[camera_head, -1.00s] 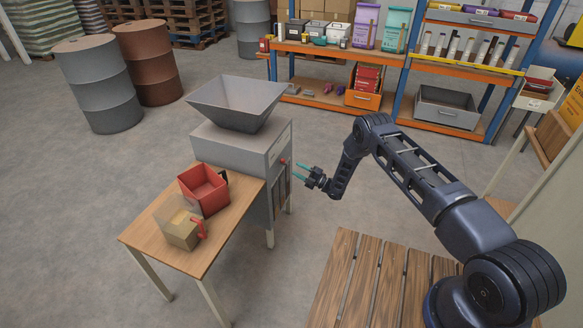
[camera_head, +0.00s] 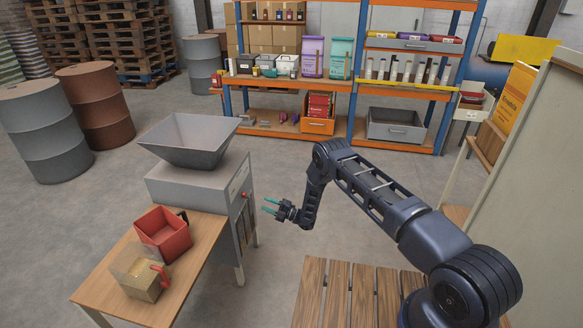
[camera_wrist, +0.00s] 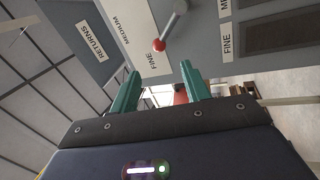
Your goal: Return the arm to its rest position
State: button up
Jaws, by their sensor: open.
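My gripper (camera_head: 270,206) is open and empty, with two teal fingers pointing left toward the grey sack filler. The arm is bent, with its elbow raised above the wooden slatted surface. The sack filler (camera_head: 200,180) has a wide grey hopper (camera_head: 190,138) on top and a small red-tipped lever (camera_head: 244,194) on its side. A gap of floor shows between the fingertips and the machine. In the wrist view, the gripper (camera_wrist: 160,88) shows spread fingers, with the red-tipped lever (camera_wrist: 159,46) and labels reading RETURNS, MEDIUM and FINE beyond them.
A red bin (camera_head: 163,232) and a tan container with a red handle (camera_head: 141,278) stand on a wooden table (camera_head: 95,290) at left. The slatted surface (camera_head: 335,290) lies below the arm. Shelving (camera_head: 290,82) stands behind. A pale panel (camera_head: 530,190) is at right. Open floor lies between.

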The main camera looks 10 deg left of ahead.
jog(key=w+d+r+m+t+h, duration=0.3)
jog(key=w+d+r+m+t, duration=0.15)
jog(key=w+r, duration=0.75)
jog(key=w+d+r+m+t+h, duration=0.4)
jog(key=w+r, duration=0.4)
jog(key=r, duration=0.8)
jog(key=d+r+m+t+h, duration=0.2)
jog(key=d+r+m+h, duration=0.6)
jog(key=d+r, duration=1.5)
jog(key=s+d+r+m+g+h, duration=0.1)
jog(key=s+d+r+m+h, duration=0.2)
jog(key=s+d, duration=0.4)
jog(key=s+d+r+m, duration=0.3)
jog(key=s+d+r, duration=0.2)
jog(key=s+d, duration=0.2)
jog(key=s+d+r+m+g+h, duration=0.1)
jog(key=s+d+r+m+h, duration=0.2)
jog(key=s+d, duration=0.35)
jog(key=s+d+m+g, duration=0.2)
jog(key=s+d+m, duration=0.2)
jog(key=s, duration=1.3)
jog(key=s+d+f+m+g, duration=0.1)
jog(key=s+d+m+g, duration=0.2)
jog(key=s, duration=1.4)
jog(key=shift+d+f+m, duration=0.25)
jog(key=shift+d+m, duration=0.4)
jog(key=shift+d, duration=0.25)
